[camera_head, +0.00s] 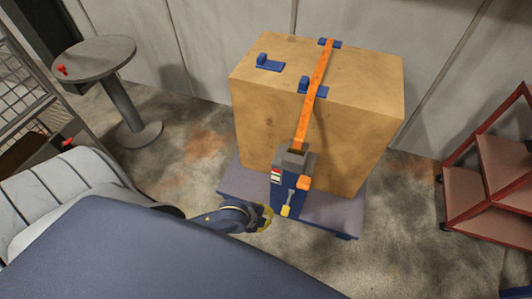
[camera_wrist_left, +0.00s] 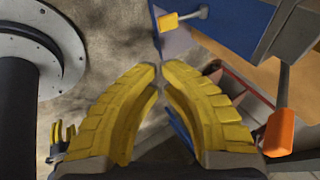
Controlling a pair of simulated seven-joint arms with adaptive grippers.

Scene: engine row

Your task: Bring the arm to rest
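My left gripper (camera_head: 266,218) reaches in from the lower left, beside the blue stand in front of the big wooden crate (camera_head: 290,125). In the left wrist view its two yellow fingers (camera_wrist_left: 161,72) curve together, their tips almost meeting, with nothing between them. The blue stand (camera_head: 288,197) carries a grey head, an orange-tipped handle (camera_head: 304,183) and a yellow-tipped handle (camera_head: 286,211); the gripper appears apart from them. In the wrist view, the yellow tip (camera_wrist_left: 169,21) and the orange tip (camera_wrist_left: 279,132) lie beyond the fingers. A small yellow part, probably my right gripper (camera_wrist_left: 62,140), shows at the lower left.
An orange strap (camera_head: 315,92) crosses the crate, which stands on a blue-grey pallet (camera_head: 240,180). A round table (camera_head: 94,58) stands at the left and a red shelf cart (camera_head: 503,170) at the right.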

